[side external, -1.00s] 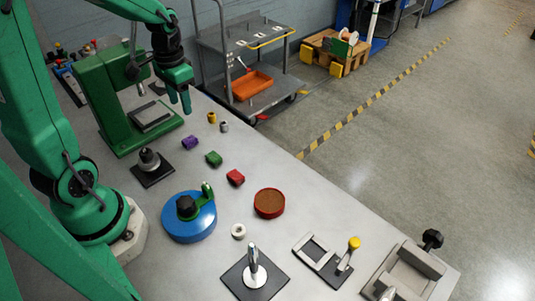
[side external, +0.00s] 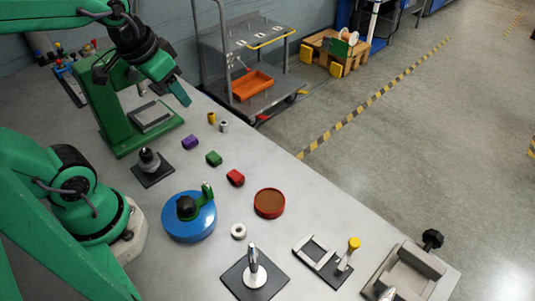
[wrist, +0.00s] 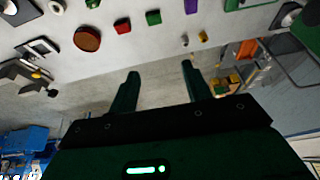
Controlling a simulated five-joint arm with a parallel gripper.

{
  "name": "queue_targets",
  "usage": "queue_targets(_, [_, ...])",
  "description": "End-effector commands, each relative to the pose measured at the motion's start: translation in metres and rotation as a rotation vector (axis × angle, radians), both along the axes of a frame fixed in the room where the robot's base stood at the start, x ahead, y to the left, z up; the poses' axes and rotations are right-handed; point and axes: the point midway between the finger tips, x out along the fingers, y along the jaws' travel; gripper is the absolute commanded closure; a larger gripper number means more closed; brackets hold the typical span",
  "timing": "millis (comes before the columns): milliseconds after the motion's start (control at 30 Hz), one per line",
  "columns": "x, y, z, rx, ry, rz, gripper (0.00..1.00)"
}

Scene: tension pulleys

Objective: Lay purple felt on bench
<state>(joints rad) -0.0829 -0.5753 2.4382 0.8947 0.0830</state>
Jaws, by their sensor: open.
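The purple felt (side external: 190,142) is a small rolled or block-like piece lying on the grey bench (side external: 225,200), in front of the green press. In the wrist view the purple felt (wrist: 191,6) shows at the top edge, partly cut off. My gripper (side external: 180,90) is above the bench near the press, up and to the left of the felt in the side view, and apart from it. In the wrist view the fingers of my gripper (wrist: 161,78) are spread with nothing between them.
A green piece (side external: 214,159) and a red piece (side external: 235,177) lie in a row with the felt. A green press (side external: 125,110), a blue round fixture (side external: 188,217), a red-rimmed dish (side external: 269,203) and a small yellow cylinder (side external: 211,118) stand nearby. A cart (side external: 250,75) stands beyond the bench edge.

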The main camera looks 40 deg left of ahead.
Motion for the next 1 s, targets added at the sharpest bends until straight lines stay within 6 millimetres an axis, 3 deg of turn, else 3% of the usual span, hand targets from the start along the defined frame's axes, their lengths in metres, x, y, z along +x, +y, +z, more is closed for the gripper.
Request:
queue_targets(300, [-0.022,-0.019,0.014,-0.028,-0.103,-0.008,0.51])
queue_targets(1000, [-0.024,-0.021,0.015,-0.031,-0.109,-0.008,0.51])
